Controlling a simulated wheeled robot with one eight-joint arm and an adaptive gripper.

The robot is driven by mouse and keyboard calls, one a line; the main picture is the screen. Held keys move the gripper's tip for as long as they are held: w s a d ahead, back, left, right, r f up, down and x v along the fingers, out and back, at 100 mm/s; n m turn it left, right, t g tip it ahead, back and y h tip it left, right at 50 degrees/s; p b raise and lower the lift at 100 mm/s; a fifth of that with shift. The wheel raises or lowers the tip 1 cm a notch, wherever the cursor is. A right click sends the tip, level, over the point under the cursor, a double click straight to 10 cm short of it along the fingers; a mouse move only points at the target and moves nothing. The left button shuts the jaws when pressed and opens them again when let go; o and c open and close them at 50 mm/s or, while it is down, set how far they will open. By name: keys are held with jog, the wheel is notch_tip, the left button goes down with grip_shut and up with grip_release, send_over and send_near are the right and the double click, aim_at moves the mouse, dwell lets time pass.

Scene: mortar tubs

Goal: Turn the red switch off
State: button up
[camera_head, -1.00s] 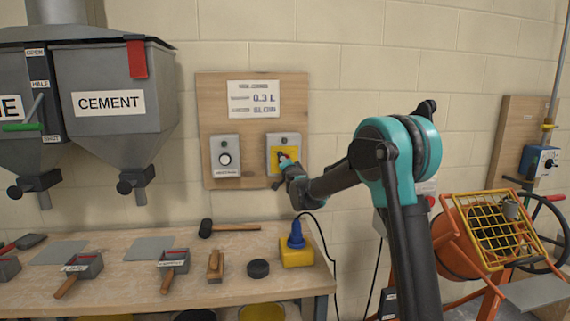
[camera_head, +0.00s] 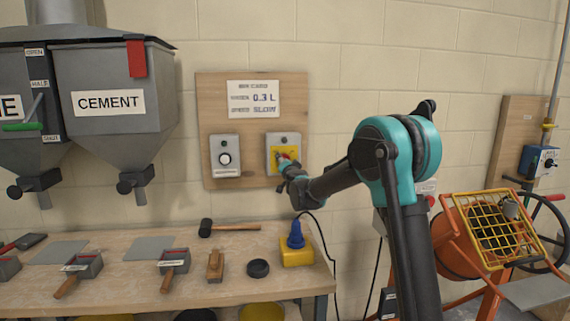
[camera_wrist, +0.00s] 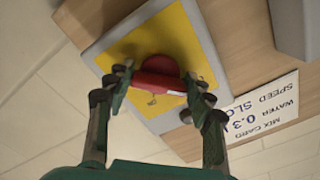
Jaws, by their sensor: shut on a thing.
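The red switch (camera_wrist: 158,77) is a red knob on a yellow plate (camera_wrist: 190,35) fixed to a light grey box. In the wrist view my gripper (camera_wrist: 158,84) has one finger on each side of the knob and is shut on it. The knob's red bar lies nearly crosswise between the fingertips. In the head view the grey switch box (camera_head: 270,141) is on the right side of a wooden wall board, and my gripper (camera_head: 285,166) reaches it from the lower right. There my fingers hide part of the plate and knob.
A grey dial box (camera_head: 224,142) sits left of the switch on the wooden board (camera_head: 205,110), under a white mix card (camera_head: 253,98). Below is a workbench (camera_head: 120,284) with a mallet (camera_head: 235,227), several scoops and a yellow block (camera_head: 297,256). An orange mixer (camera_head: 455,245) stands at right.

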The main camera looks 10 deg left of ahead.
jog(key=o, duration=1.2)
jog(key=shift+c, duration=0.2)
jog(key=v, duration=1.2)
